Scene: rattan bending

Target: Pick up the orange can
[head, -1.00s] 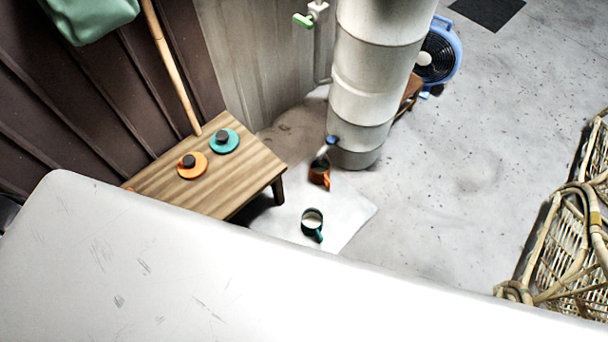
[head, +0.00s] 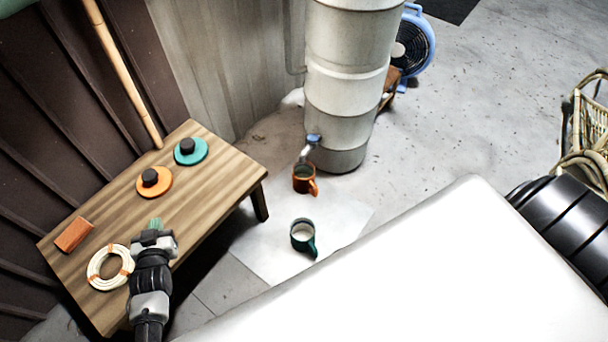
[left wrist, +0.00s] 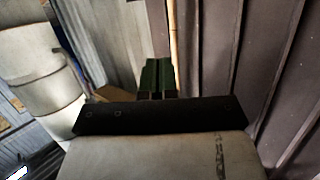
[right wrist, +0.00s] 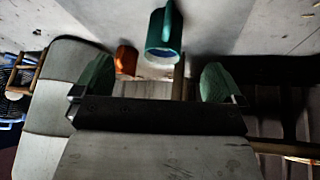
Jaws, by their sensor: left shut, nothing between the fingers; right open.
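The orange can (head: 304,180) has a handle and stands upright on a pale sheet on the floor, below the spout of the white column.
The teal can (head: 303,237) stands on the pale sheet (head: 262,250) in front of the orange one. The wooden bench (head: 215,178) holds two discs, a cord coil (head: 96,282) and an orange block (head: 73,234). The white column (head: 345,90) stands close behind the orange can.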

